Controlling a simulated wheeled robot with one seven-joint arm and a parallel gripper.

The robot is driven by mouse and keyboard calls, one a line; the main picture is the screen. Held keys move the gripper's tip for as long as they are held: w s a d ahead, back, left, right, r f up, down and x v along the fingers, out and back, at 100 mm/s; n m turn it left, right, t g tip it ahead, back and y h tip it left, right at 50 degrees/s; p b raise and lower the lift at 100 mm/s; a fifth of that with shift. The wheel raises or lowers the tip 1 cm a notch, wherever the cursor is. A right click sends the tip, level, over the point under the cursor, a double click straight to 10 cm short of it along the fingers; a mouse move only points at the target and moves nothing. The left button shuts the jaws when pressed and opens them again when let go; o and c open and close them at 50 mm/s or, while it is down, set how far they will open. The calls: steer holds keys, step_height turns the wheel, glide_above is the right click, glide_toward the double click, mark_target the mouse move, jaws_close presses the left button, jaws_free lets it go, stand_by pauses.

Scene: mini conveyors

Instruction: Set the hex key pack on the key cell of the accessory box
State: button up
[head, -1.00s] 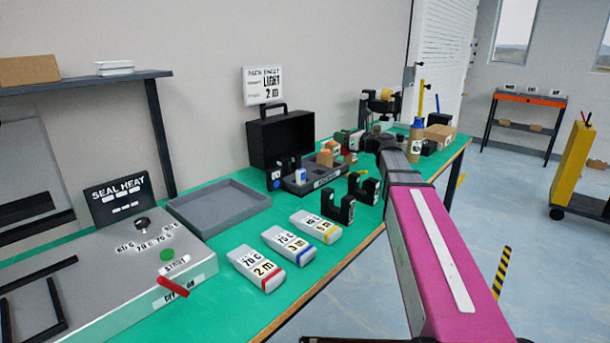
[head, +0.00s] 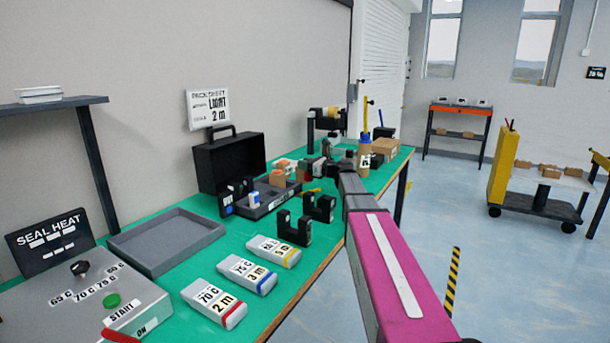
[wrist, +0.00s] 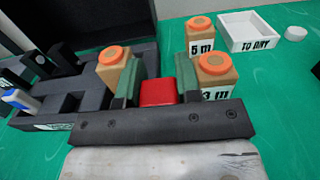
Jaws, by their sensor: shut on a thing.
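My gripper (wrist: 158,78) has two dark green fingers shut on a red block (wrist: 159,93), which I take to be the hex key pack. The accessory box (wrist: 62,98) is a dark, open box with several cells, at the left of the wrist view and left of my fingers. One cell holds a tan bottle with an orange cap (wrist: 115,68), beside my left finger. A blue-and-white item (wrist: 20,101) sits farther left. In the head view the box (head: 265,207) lies before a raised black lid (head: 231,165). Which cell is the key cell cannot be read.
Two tan bottles, marked 5 m (wrist: 200,36) and 3 m (wrist: 215,76), stand right of my fingers. A white TO DRY tray (wrist: 250,32) lies behind them. Black U-shaped stands (head: 294,229) and labelled packs (head: 216,303) stand nearer on the green bench.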

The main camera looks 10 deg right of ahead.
steer(key=shift+f, duration=2)
steer(key=shift+f, duration=0.15)
steer(key=o, duration=0.9)
steer(key=shift+o, duration=0.2)
